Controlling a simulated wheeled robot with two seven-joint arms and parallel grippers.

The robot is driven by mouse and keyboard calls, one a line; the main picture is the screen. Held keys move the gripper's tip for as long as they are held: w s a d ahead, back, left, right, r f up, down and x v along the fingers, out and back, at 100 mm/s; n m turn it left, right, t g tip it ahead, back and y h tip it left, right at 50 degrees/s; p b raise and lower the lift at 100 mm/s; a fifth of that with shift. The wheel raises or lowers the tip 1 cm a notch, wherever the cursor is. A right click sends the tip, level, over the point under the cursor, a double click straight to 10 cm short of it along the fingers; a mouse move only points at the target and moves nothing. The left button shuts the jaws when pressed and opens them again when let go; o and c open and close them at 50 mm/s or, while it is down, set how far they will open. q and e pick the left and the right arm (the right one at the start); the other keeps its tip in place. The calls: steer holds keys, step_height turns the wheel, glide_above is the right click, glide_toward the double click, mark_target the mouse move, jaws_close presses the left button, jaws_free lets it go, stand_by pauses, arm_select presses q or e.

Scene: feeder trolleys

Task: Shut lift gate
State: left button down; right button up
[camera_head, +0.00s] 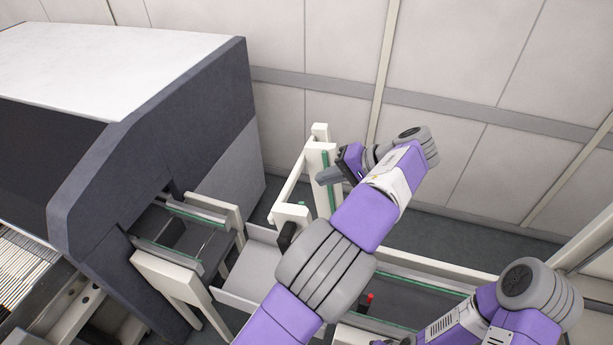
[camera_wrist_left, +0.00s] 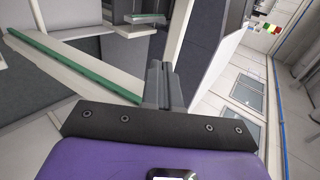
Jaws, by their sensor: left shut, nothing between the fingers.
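The lift gate (camera_head: 292,178) is a cream frame with a green-edged rail, standing raised and upright in the gap between two conveyor sections. A dark handle (camera_head: 286,236) sits near its lower end.
A large dark grey and white machine (camera_head: 185,125) stands at left, with a short conveyor (camera_head: 180,228) at its opening. Another green-edged conveyor (camera_head: 425,284) runs to the right, partly behind my arms. A red knob (camera_head: 371,297) is near it. A panelled wall (camera_head: 480,60) closes the back.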

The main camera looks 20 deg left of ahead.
mark_target(295, 179)
arm_select(q)
steer(key=a, duration=0.1)
steer(key=a+f, duration=0.1)
steer(key=a, duration=0.2)
steer(key=shift+w+f, duration=0.15)
steer(key=shift+w, duration=0.1)
steer(key=shift+s+a+f+p, duration=0.1)
steer(key=shift+a+p, duration=0.2)
steer(key=shift+a, duration=0.25)
